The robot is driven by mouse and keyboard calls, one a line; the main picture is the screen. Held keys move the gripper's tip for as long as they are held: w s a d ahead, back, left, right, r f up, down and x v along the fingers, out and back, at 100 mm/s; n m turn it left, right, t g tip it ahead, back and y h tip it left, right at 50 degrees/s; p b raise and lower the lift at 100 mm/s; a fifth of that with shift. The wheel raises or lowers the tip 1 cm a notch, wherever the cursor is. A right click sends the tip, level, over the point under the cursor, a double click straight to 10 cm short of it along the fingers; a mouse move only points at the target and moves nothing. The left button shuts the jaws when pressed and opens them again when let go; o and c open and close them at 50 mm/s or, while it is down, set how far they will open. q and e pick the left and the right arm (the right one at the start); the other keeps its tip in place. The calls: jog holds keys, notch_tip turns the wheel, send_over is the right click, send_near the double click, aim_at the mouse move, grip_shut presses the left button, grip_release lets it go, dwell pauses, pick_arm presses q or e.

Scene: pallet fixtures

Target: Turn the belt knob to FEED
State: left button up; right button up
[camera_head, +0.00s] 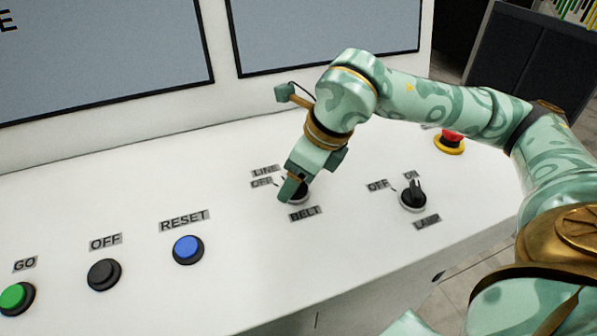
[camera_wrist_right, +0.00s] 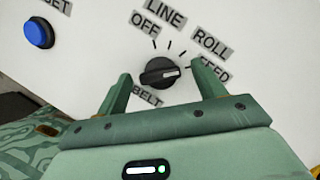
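The belt knob (camera_wrist_right: 158,74) is black and round with a white pointer mark. It sits on the white panel above the BELT label (camera_wrist_right: 148,97) in the right wrist view. The labels OFF, LINE, ROLL and FEED (camera_wrist_right: 214,67) fan around it. The mark points right, toward the FEED side. My right gripper (camera_wrist_right: 161,82) is open, with one finger on each side of the knob and visible gaps between. In the head view my right gripper (camera_head: 291,190) covers most of the knob and hides ROLL and FEED. My left gripper is not in view.
A lamp knob (camera_head: 412,196) stands to the right, with a red emergency button (camera_head: 451,141) behind it. Blue RESET (camera_head: 187,249), black OFF (camera_head: 104,274) and green GO (camera_head: 14,298) buttons lie to the left. Screens (camera_head: 100,50) rise behind the panel.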

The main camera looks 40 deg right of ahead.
jog(key=p+v, duration=0.3)
jog(key=v, duration=1.3)
jog(key=shift+r, duration=0.2)
jog(key=shift+d, duration=0.1)
